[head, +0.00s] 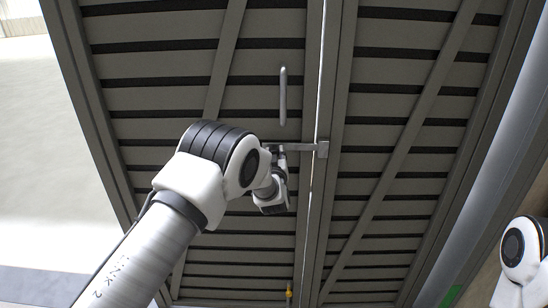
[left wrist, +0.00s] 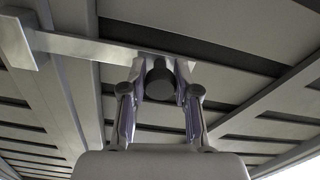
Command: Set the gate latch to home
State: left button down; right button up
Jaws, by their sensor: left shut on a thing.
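The gate latch is a grey horizontal bar (head: 301,147) across the seam of the two gate panels. Its end lies at a square catch (head: 323,149) on the seam; I cannot tell how it is seated. In the left wrist view the bar (left wrist: 100,48) runs from the catch (left wrist: 17,40) at the left to a dark round knob (left wrist: 160,84). My left gripper (head: 277,152) is at the bar's left end. Its two fingers (left wrist: 160,92) are shut on the knob, one on each side. The gripper itself is mostly hidden in the head view.
The slatted left panel (head: 262,65) and right panel (head: 400,100) fill the view. A vertical handle (head: 283,95) is above the latch. A small yellow thing (head: 289,291) is low near the seam. Part of my right arm shows at the lower right.

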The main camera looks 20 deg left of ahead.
pick_arm(q)
jog(key=shift+d+r, duration=0.1)
jog(key=shift+d, duration=0.2)
jog(key=shift+a, duration=0.3)
jog(key=c, duration=0.8)
grip_release()
jog(key=shift+a, duration=0.25)
jog(key=shift+d, duration=0.4)
jog(key=shift+s, duration=0.15)
jog(key=v, duration=1.1)
jog(key=shift+s+d, duration=0.15)
jog(key=shift+s, duration=0.15)
